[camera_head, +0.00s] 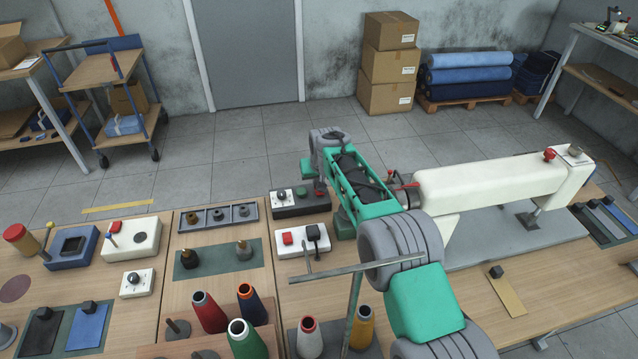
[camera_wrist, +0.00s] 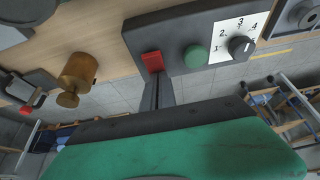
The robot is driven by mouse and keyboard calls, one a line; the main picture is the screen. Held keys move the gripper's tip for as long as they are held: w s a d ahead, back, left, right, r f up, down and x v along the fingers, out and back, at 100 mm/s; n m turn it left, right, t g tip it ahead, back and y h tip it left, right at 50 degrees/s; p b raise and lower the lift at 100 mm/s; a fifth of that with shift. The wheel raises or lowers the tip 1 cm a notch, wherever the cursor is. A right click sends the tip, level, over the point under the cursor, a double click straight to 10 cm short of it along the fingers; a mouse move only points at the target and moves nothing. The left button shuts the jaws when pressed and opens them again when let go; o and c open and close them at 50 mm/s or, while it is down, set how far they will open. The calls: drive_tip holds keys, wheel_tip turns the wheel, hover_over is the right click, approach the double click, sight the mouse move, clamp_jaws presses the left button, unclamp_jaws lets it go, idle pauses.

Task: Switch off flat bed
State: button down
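A dark control box (camera_head: 287,212) stands at the back middle of the bench. It has a dial on a white numbered plate, a green button (camera_head: 301,192) and a red switch. In the wrist view the box (camera_wrist: 190,52) is close, with the red switch (camera_wrist: 152,62) at its left, the green button (camera_wrist: 196,57) and the dial (camera_wrist: 240,47). My gripper (camera_wrist: 158,80) appears shut and empty, its narrow dark tips right at the red switch. Whether they touch it I cannot tell. The white sewing machine (camera_head: 490,188) lies to the right of my arm.
A white box (camera_head: 290,252) with a red button and black switch sits in front of the dark box. Thread cones (camera_head: 243,338) stand nearer, beside a thin metal stand (camera_head: 350,267). A brass knob (camera_wrist: 78,75) shows left in the wrist view.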

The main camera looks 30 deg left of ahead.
drive_tip(key=shift+s+a+f, duration=0.1)
drive_tip(key=shift+s+f, duration=0.1)
drive_tip(key=shift+s, duration=0.1)
drive_tip(key=shift+s+d+f, duration=0.1)
drive_tip(key=shift+s+d, duration=0.1)
drive_tip(key=shift+d, duration=0.1)
drive_tip(key=shift+s+d+b, duration=0.3)
drive_tip(key=shift+d+b, duration=0.05)
drive_tip(key=shift+d, duration=0.1)
drive_tip(key=b+v, duration=0.1)
drive_tip(key=v, duration=1.3)
drive_tip(key=shift+a+r, duration=0.15)
drive_tip(key=shift+r, duration=0.2)
drive_tip(key=shift+w, duration=0.15)
drive_tip(key=shift+w+a+r, duration=0.25)
drive_tip(key=shift+w+a, duration=0.1)
drive_tip(key=shift+w, duration=0.05)
